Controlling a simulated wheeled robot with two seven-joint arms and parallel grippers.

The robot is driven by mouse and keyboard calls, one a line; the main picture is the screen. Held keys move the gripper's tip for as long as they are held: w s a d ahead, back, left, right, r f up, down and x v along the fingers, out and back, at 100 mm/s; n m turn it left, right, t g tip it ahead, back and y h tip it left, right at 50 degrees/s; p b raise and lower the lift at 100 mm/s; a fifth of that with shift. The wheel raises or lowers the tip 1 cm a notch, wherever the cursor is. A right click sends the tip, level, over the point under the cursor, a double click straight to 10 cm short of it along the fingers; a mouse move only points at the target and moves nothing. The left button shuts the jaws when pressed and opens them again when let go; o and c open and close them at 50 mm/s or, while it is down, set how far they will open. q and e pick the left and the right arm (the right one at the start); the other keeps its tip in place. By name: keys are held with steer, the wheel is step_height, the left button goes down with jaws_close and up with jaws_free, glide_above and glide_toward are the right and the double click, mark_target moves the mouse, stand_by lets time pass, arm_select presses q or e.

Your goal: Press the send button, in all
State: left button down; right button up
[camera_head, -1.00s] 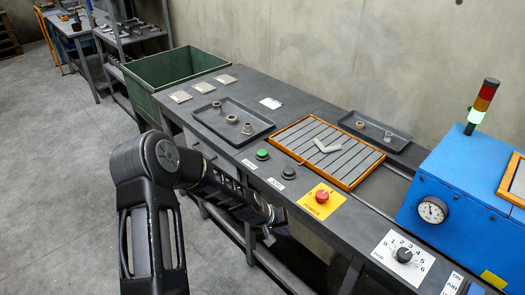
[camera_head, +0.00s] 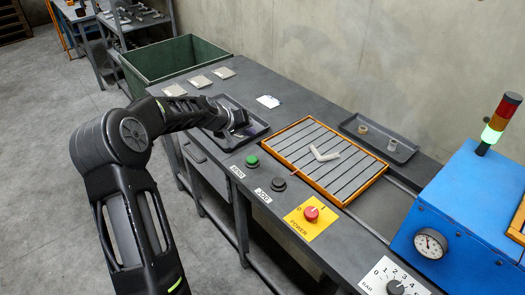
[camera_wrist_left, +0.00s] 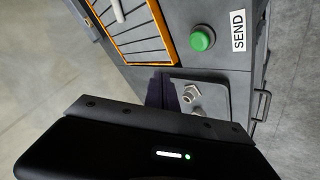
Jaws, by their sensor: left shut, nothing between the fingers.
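The send button (camera_head: 252,161) is a green round push button on the front edge of the bench. It also shows in the left wrist view (camera_wrist_left: 202,38), beside a white label reading SEND (camera_wrist_left: 238,30). My left gripper (camera_head: 243,131) is shut and empty. It is above the near right part of the left grey tray, behind the green button in the head view and apart from it. My arm hides part of that tray. My right gripper is not in view.
A black button (camera_head: 278,184) and a red power knob (camera_head: 311,214) on a yellow plate lie to the right. An orange-framed slatted panel (camera_head: 340,196) holds a pale angled piece (camera_head: 324,154). The left tray (camera_head: 262,127) holds metal fittings (camera_wrist_left: 190,93). A blue machine (camera_head: 463,208) stands at right.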

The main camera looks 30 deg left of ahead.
arm_select(q)
steer(key=shift+r, duration=0.2)
steer(key=b, duration=0.4)
glide_above(250, 160)
step_height(250, 160, down, 8)
steer(key=shift+r, duration=0.1)
steer(key=shift+f+b, duration=0.6)
stand_by(1.8)
steer(key=shift+f+b, duration=0.35)
steer(key=shift+b, duration=0.35)
